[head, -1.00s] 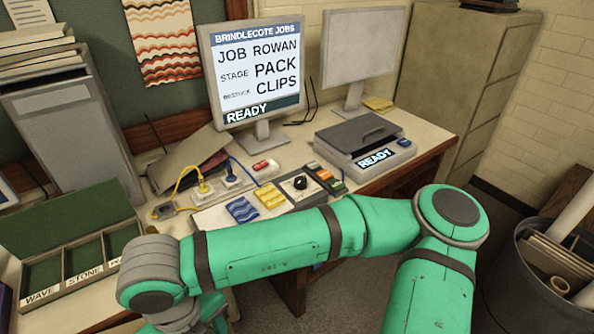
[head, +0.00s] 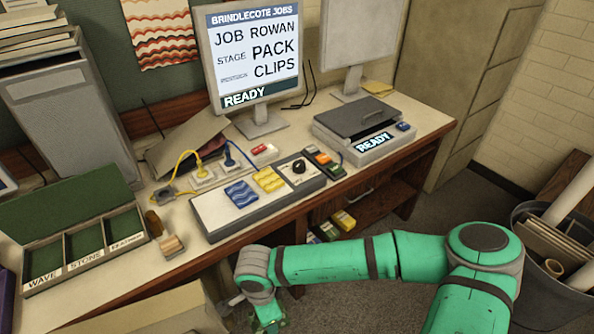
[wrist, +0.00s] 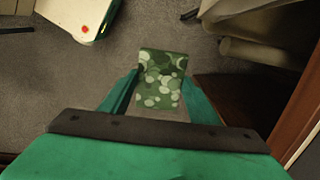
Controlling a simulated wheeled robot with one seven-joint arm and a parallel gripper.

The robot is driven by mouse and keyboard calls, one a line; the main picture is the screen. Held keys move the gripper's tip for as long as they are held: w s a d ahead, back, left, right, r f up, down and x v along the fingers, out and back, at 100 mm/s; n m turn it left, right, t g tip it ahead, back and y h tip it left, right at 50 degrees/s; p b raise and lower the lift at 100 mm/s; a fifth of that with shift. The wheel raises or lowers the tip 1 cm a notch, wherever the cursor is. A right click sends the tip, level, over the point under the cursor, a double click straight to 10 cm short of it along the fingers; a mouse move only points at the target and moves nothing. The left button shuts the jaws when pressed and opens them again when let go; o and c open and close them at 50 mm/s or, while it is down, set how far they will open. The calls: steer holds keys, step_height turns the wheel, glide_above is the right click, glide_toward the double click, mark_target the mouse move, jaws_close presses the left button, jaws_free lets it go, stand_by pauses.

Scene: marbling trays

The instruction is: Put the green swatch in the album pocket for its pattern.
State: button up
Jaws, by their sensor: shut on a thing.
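The green swatch (wrist: 162,80) shows in the wrist view, with a pattern of pale and dark round blobs like pebbles. My gripper (wrist: 160,98) is shut on it, one finger at each side, and holds it above the grey floor. In the head view my gripper (head: 270,322) is low at the bottom edge, in front of the desk; I cannot make out the swatch there. The open album box (head: 88,262) stands at the left of the desk. Its three pockets look empty and carry labels: WAVE, STONE, and a third that seems to read FEATHER.
A box (head: 150,310) stands at the lower left. A bin of rolls (head: 545,265) is at the right. Floor between is clear.

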steer(key=w+d+f+n, duration=0.2)
steer(key=f+n, duration=0.2)
steer(key=f, duration=0.2)
steer(key=w+d+f+n, duration=0.2)
steer(key=w+f+n, duration=0.1)
steer(key=f, duration=0.4)
steer(key=w+d+f+n, duration=0.3)
steer(key=f+n, duration=0.3)
steer(key=shift+w+f, duration=0.25)
steer(key=shift+f, duration=0.15)
